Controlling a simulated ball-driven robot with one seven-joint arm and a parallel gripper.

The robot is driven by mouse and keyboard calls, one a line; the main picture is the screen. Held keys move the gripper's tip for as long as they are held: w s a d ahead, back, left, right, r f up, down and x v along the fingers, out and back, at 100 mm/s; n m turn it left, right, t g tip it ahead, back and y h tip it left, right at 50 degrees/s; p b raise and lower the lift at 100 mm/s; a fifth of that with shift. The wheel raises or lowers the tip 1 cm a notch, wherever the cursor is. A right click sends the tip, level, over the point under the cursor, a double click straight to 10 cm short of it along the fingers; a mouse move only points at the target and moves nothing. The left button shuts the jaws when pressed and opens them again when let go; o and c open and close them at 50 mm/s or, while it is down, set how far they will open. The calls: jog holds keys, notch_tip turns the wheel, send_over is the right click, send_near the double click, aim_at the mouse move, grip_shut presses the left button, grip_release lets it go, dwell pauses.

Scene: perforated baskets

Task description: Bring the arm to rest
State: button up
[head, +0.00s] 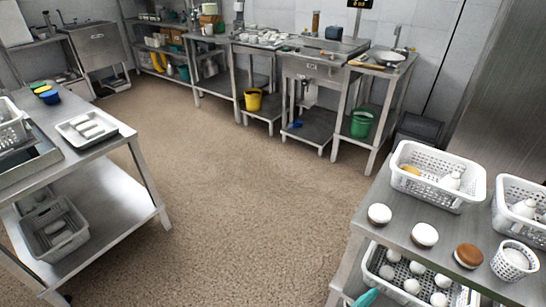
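My gripper and arm do not show clearly in the head view, so I cannot see whether the gripper holds anything. A small teal shape at the bottom edge, below the right-hand table, is cut off and too partial to identify. A white perforated basket (408,183) stands on the right-hand steel table (400,232) with a white bottle and a yellowish item inside. A second perforated basket (504,217) stands to its right, partly cut off. A small round perforated basket (503,270) sits near the right edge.
Two white-topped round items (380,213) and a brown one (468,256) line the right table's edge. A lower basket (372,268) holds several white balls. A left table (100,150) carries a white tray (72,133). Carpeted floor (220,190) between the tables is clear.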

jog(key=s+d+f+m+g+y, duration=0.55)
jog(key=s+d+m+g, duration=0.25)
jog(key=s+d+m, duration=0.3)
jog(key=s+a+f+m+g+y, duration=0.1)
jog(key=s+a+m+y, duration=0.4)
jog(key=m, duration=0.5)
jog(key=shift+s+a+f+m+y, duration=0.35)
jog(key=shift+s+f+y, duration=0.25)
jog(key=shift+y, duration=0.45)
